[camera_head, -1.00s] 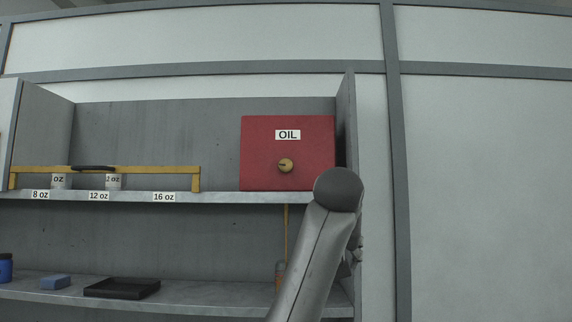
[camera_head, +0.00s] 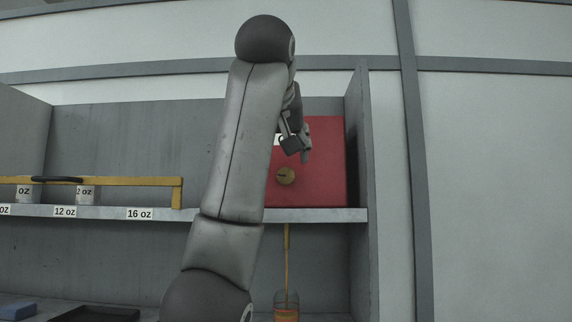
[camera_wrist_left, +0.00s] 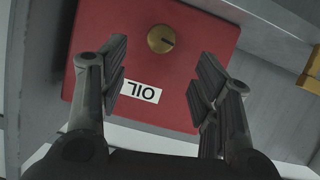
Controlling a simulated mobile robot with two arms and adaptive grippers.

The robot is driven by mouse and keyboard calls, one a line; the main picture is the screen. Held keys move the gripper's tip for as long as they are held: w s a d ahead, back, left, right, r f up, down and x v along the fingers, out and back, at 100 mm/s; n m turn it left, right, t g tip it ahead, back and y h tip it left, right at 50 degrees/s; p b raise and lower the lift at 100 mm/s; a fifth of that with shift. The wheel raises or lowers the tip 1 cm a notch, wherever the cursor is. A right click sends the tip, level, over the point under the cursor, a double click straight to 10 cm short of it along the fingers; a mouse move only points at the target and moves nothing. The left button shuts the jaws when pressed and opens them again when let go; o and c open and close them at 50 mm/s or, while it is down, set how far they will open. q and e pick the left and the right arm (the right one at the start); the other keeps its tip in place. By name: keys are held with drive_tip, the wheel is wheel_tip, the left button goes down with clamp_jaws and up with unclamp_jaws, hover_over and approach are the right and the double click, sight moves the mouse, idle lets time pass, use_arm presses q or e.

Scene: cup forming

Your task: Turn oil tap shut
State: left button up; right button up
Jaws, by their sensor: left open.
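The oil tap is a round brass knob (camera_head: 286,176) on the front of the red OIL box (camera_head: 325,185), which stands on the upper shelf. In the left wrist view the knob (camera_wrist_left: 161,39) shows a dark mark pointing right in the picture, beyond the fingertips. My left gripper (camera_head: 305,150) is in front of the box, above the knob in the head view. It is open and empty, its two fingers on either side of the OIL label (camera_wrist_left: 140,91) in the wrist view. A yellow-orange stream (camera_head: 286,250) runs down below the box into a glass jar (camera_head: 287,305). My right gripper is not in view.
A shelf wall (camera_head: 359,140) stands just right of the box. A yellow rail (camera_head: 140,182) with cups and size labels is on the upper shelf at left. A black tray (camera_head: 95,315) and a blue block (camera_head: 18,311) lie on the lower shelf.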

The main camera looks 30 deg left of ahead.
sight(286, 175)
use_arm(q)
drive_tip(key=p+x, duration=0.2)
drive_tip(key=x, duration=0.4)
drive_tip(key=shift+w+a, duration=0.15)
drive_tip(key=x, duration=0.2)
drive_tip(key=shift+w+a+f+p, duration=0.1)
drive_tip(key=shift+w+f+p, duration=0.15)
drive_tip(key=shift+p, duration=0.15)
drive_tip(key=shift+w, duration=0.15)
drive_tip(key=shift+w+a, duration=0.1)
drive_tip(key=shift+a+f, duration=0.1)
drive_tip(key=shift+f, duration=0.05)
drive_tip(key=shift+c, duration=0.5)
drive_tip(key=c, duration=0.9)
drive_tip(key=shift+c, duration=0.2)
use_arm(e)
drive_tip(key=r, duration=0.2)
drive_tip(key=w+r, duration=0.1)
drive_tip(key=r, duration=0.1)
